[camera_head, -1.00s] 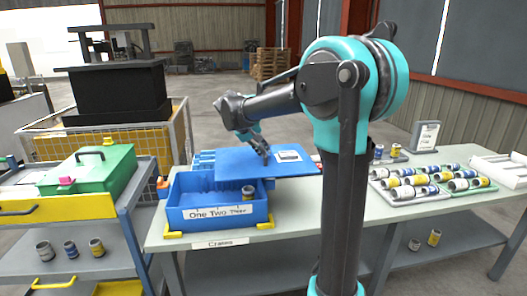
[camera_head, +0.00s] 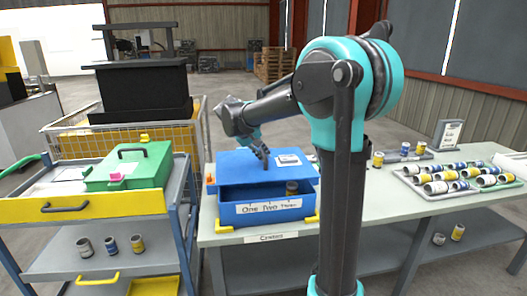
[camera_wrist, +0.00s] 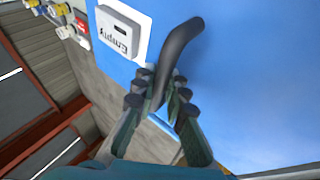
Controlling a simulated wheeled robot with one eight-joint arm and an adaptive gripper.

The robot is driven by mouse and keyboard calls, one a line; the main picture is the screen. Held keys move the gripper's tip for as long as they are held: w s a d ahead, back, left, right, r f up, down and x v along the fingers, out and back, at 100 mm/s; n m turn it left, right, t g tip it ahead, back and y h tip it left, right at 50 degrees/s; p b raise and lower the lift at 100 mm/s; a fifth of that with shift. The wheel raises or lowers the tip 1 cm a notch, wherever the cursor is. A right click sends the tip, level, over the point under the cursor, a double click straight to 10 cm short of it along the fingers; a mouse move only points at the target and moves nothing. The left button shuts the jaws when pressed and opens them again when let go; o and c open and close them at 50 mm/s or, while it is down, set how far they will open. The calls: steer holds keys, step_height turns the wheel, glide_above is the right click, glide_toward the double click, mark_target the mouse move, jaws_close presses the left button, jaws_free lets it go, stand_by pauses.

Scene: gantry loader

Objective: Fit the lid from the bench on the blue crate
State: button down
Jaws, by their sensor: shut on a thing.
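The blue crate (camera_head: 268,213), labelled "One Two Three", stands on the bench (camera_head: 216,236) between yellow corner pieces. A can (camera_head: 292,187) shows inside near its right front. The flat blue lid (camera_head: 236,172) is over the rear part of the crate, leaving the front of the opening uncovered. I cannot tell whether it touches the rim. My gripper (camera_head: 262,156) is shut on the lid's dark handle. In the wrist view, the fingers (camera_wrist: 158,88) close around the curved handle (camera_wrist: 180,42), beside an "Empty" label (camera_wrist: 122,33) on the lid (camera_wrist: 240,80).
A trolley (camera_head: 60,208) with a green lidded box (camera_head: 130,168) stands to the left, cans on its lower shelf. A tray of several cans (camera_head: 455,180) and a sign (camera_head: 447,134) are on the bench's right. A wire-sided bin (camera_head: 80,142) stands behind the trolley.

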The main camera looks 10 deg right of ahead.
mark_target(261, 164)
steer(key=shift+f, duration=2.65)
steer(key=shift+f, duration=0.3)
steer(key=shift+f, duration=0.45)
steer(key=c, duration=1.5)
jaws_free()
steer(key=shift+o, duration=0.2)
steer(key=v, duration=1.2)
